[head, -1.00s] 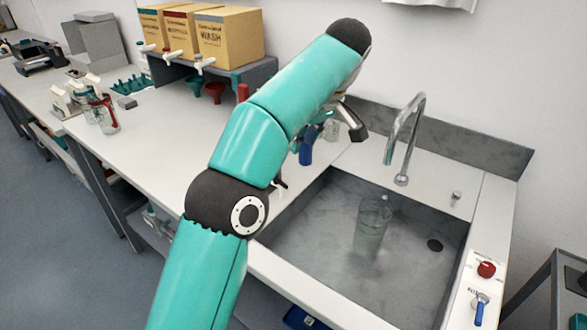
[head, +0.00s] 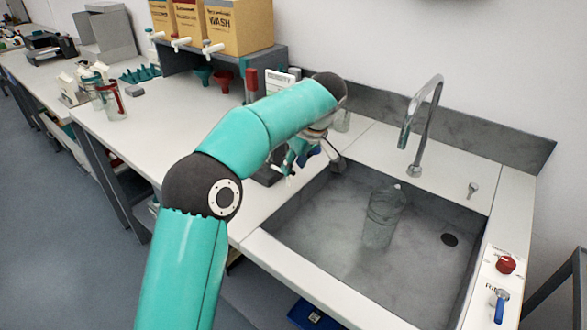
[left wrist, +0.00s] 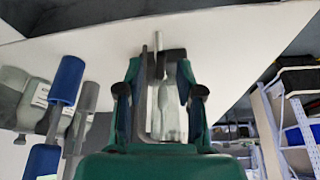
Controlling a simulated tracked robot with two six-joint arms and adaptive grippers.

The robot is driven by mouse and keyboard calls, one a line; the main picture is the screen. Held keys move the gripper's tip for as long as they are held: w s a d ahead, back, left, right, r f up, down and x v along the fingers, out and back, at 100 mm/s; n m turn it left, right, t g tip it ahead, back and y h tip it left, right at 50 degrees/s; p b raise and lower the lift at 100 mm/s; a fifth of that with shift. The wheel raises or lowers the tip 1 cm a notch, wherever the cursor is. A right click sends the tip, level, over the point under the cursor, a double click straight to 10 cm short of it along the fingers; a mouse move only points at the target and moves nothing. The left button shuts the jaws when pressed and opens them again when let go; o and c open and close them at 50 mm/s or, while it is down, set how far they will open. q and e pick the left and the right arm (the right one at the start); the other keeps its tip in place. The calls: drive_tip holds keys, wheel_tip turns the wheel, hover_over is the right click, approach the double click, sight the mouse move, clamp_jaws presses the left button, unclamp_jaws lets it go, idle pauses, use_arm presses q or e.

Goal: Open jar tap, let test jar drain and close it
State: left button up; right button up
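A clear jar (head: 385,216) stands upright in the grey sink (head: 340,245); I cannot tell how much liquid it holds. My left gripper (head: 290,165) is over the counter at the sink's back left corner, away from the jar, partly hidden by my arm. In the left wrist view the fingers (left wrist: 160,75) are apart, with a grey and silvery piece (left wrist: 165,110) between them; I cannot tell what it is or whether they touch it. A blue handle (left wrist: 67,80) is beside the fingers. I cannot make out a tap on the jar. My right gripper is not in view.
A curved faucet (head: 420,125) rises behind the sink. A red knob (head: 506,265) and a blue lever (head: 499,306) are on the right rim. Boxes (head: 240,30) with taps stand on a shelf above funnels. Beakers (head: 112,102) stand on the left counter.

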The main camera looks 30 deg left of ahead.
use_arm(q)
drive_tip(key=shift+a+f, duration=0.25)
drive_tip(key=shift+f, duration=0.3)
clamp_jaws()
drive_tip(key=shift+a, duration=0.1)
